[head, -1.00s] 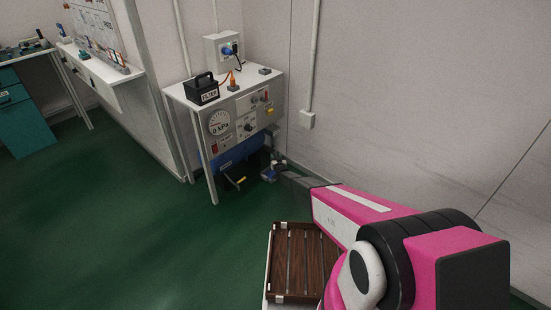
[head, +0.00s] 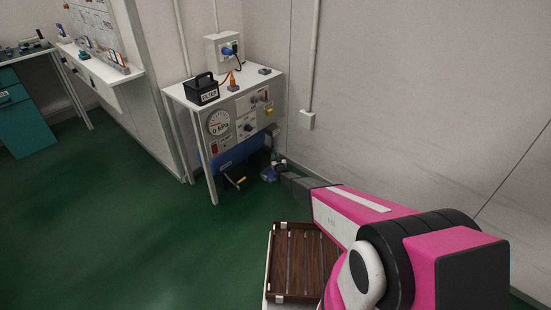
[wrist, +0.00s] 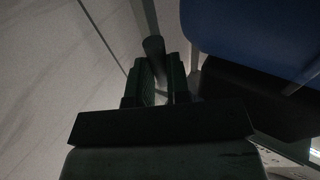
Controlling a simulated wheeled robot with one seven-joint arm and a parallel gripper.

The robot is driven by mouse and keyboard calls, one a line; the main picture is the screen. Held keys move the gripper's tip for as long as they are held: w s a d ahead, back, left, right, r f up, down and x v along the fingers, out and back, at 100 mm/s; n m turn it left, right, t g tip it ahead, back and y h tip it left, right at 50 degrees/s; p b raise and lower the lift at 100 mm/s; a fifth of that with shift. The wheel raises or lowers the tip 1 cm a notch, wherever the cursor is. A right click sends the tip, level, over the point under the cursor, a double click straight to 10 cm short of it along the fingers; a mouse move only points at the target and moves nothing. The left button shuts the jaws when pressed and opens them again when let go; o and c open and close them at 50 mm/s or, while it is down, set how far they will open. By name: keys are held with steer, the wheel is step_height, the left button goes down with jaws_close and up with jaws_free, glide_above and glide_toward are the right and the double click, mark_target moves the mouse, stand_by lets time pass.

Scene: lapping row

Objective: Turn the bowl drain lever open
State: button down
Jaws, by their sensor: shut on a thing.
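In the wrist view the two green-padded fingers of my gripper (wrist: 160,82) are closed around a dark, round-ended handle (wrist: 153,46), which looks like the bowl drain lever. Its end stands up between the fingers. The rest of it is hidden behind them. In the head view my pink and grey arm reaches low, toward the space under the white-topped bench. The gripper's end there is small and dark, beside a small blue and grey fitting (head: 268,174), so the grip cannot be made out from that side.
A blue tank (wrist: 255,35) is close to my gripper at the right of the wrist view. A yellow-handled part (head: 237,182) is low under the bench (head: 177,92). A wooden slatted tray (head: 290,265) is below my arm. Green floor is open to the left.

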steer(key=c, duration=1.1)
jaws_free()
steer(key=v, duration=1.1)
steer(key=shift+w, duration=0.1)
